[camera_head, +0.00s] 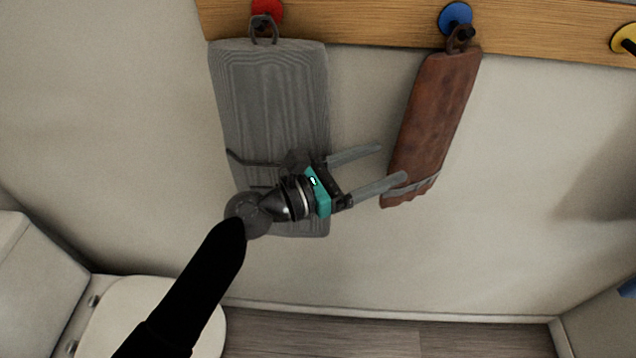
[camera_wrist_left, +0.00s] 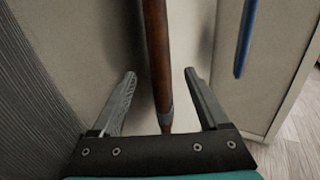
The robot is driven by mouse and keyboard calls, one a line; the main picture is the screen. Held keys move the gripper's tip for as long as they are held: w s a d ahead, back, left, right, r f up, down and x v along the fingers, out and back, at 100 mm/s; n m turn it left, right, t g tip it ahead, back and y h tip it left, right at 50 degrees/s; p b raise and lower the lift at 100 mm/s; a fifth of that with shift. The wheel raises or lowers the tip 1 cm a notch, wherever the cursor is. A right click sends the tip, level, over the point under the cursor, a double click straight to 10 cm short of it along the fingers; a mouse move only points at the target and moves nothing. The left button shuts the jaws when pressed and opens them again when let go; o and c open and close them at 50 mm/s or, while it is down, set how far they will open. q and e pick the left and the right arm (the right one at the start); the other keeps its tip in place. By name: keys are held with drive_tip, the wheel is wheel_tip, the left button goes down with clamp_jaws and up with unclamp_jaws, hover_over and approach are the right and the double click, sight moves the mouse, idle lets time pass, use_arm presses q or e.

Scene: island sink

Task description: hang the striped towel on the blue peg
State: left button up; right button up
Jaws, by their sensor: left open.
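A brown towel (camera_head: 432,120) with a pale band near its lower end hangs tilted, its dark loop (camera_head: 460,40) at the blue peg (camera_head: 455,17). Whether the loop goes fully around the peg is hard to tell. A grey towel (camera_head: 268,95) with fine lines hangs by a loop at the red peg (camera_head: 267,12). My left gripper (camera_head: 393,163) is open, in front of the grey towel, its fingertips near the brown towel's lower left edge. In the left wrist view the brown towel (camera_wrist_left: 158,60) shows edge-on between the open fingers (camera_wrist_left: 165,85). My right gripper is not in view.
A wooden rail (camera_head: 360,22) carries the pegs, with a yellow peg (camera_head: 625,38) at the far right. A pale rounded seat (camera_head: 150,320) stands at lower left. A blue strip (camera_wrist_left: 244,40) shows at right in the wrist view. The wall right of the brown towel is bare.

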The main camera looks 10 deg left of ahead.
use_arm(q)
drive_tip(key=b+v, duration=0.1)
drive_tip(key=v, duration=1.1)
drive_tip(key=s+d+f+m+g+y, duration=0.1)
drive_tip(key=s+f+m+g+y, duration=0.2)
drive_tip(key=f+m, duration=0.45)
drive_tip(key=s+f+m+g+y, duration=0.25)
drive_tip(key=s+f+m, duration=0.3)
drive_tip(key=m, duration=0.45)
drive_tip(key=s+a+f+m+y, duration=0.4)
drive_tip(key=s+a+m+y, duration=0.3)
drive_tip(key=a+m+y, duration=0.3)
wheel_tip(320, 180, down, 23)
drive_tip(key=s+a+g+b, duration=0.2)
drive_tip(key=s+a+f+g+b, duration=0.1)
drive_tip(key=s+a+f, duration=0.1)
drive_tip(key=s+f, duration=1.3)
drive_tip(key=shift+s+a+f+n, duration=0.15)
drive_tip(key=shift+s+f+n, duration=0.05)
drive_tip(key=shift+f+n, duration=0.15)
